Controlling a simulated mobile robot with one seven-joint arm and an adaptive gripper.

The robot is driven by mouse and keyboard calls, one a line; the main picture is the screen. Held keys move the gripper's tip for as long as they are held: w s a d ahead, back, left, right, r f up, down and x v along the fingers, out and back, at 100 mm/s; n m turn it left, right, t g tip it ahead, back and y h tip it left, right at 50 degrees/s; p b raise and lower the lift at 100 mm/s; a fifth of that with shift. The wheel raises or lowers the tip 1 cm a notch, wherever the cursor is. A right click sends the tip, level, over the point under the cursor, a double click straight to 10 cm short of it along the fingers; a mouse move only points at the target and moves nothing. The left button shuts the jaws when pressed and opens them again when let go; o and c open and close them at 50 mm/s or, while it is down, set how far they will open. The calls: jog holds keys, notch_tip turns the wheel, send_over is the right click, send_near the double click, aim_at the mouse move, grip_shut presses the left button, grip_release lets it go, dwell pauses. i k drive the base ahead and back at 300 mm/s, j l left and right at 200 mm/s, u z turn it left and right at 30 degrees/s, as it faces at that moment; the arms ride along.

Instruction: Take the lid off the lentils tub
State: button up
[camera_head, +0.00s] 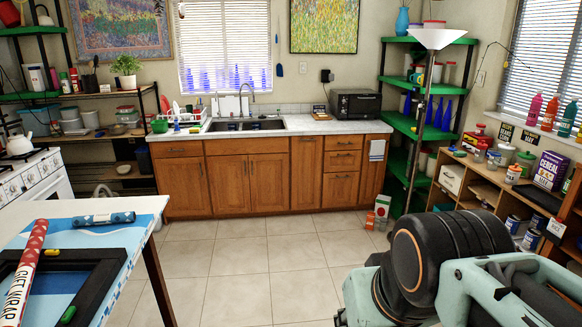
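I cannot pick out the lentils tub for certain. Several small lidded tubs and jars stand on the wooden shelf unit (470,172) at the right, including a clear tub with a green lid (525,160) and a red-lidded jar (513,174). Their labels are too small to read. Part of my arm shows large at the lower right, in front of the lower part of this unit. The fingers of my gripper do not show.
A white-topped table (150,205) with a gift wrap roll (24,274) and a black frame (105,262) stands at the lower left. Cartons (382,208) stand on the floor by the green shelves (402,124). The tiled floor (240,255) in the middle is clear.

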aim_at(515, 169)
jog(key=i+j+z, duration=0.1)
jog(key=i+z, duration=0.15)
jog(key=i, duration=0.3)
jog(key=i+j+z, duration=0.2)
jog(key=i, duration=0.3)
jog(key=i+j+z, duration=0.2)
jog(key=i+z, duration=0.3)
jog(key=i+j+z, duration=0.3)
jog(key=z, duration=0.2)
jog(key=i+j+z, duration=0.25)
jog(key=j+z, duration=0.25)
jog(key=i+j+z, duration=0.15)
jog(key=j, duration=0.15)
jog(key=j+z, duration=0.15)
jog(key=j, duration=0.2)
jog(key=i+j+z, duration=0.2)
jog(key=k+j, duration=0.05)
jog(key=j, duration=0.05)
